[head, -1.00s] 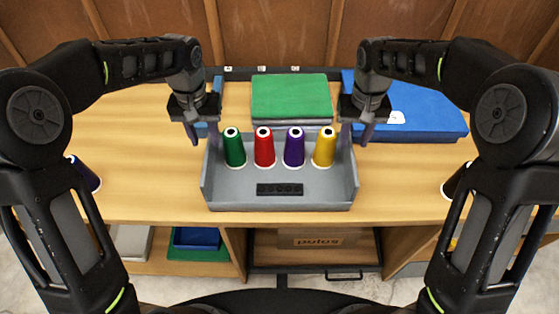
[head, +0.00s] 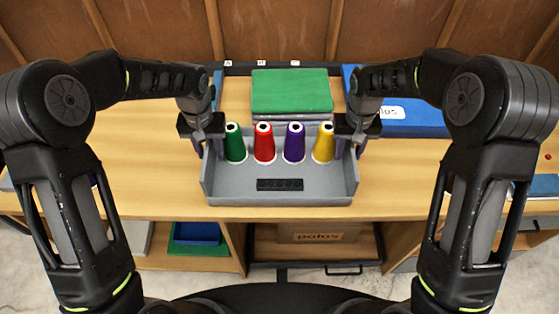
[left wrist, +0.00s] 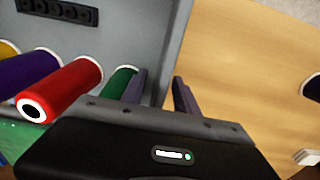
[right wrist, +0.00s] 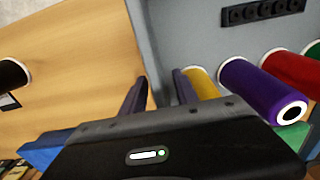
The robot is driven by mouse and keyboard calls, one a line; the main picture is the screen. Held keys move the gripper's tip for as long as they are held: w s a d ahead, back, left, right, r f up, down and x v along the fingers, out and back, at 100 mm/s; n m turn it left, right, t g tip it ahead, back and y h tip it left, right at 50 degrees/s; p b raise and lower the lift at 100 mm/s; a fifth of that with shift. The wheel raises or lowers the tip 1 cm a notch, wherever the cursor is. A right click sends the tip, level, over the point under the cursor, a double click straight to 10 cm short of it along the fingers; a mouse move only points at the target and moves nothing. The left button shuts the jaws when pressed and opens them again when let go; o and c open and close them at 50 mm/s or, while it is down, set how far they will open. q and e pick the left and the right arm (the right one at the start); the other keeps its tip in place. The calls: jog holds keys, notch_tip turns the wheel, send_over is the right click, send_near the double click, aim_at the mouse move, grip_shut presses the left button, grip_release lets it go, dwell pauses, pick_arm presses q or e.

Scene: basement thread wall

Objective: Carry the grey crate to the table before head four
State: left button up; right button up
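The grey crate (head: 330,196) stands on the wooden table in front of me. Green (head: 235,145), red (head: 264,145), purple (head: 294,145) and yellow (head: 323,145) thread cones stand in it. My left gripper (head: 208,150) is at the crate's left side wall, its parted fingers on either side of the rim; this also shows in the left wrist view (left wrist: 160,85). My right gripper (head: 347,150) is likewise open around the right side wall, also in the right wrist view (right wrist: 160,90). I cannot tell whether the fingers touch the walls. Head four cannot be made out.
A green stack (head: 291,90) lies just behind the crate. A blue stack (head: 410,115) lies at the back right. Shelves below hold a cardboard box (head: 318,235) and blue and green trays (head: 196,235).

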pick_arm(q)
jog(key=shift+c, duration=0.6)
pick_arm(e)
jog(key=shift+c, duration=0.6)
pick_arm(q)
grip_shut()
pick_arm(e)
grip_shut()
pick_arm(q)
jog(key=shift+r, duration=0.1)
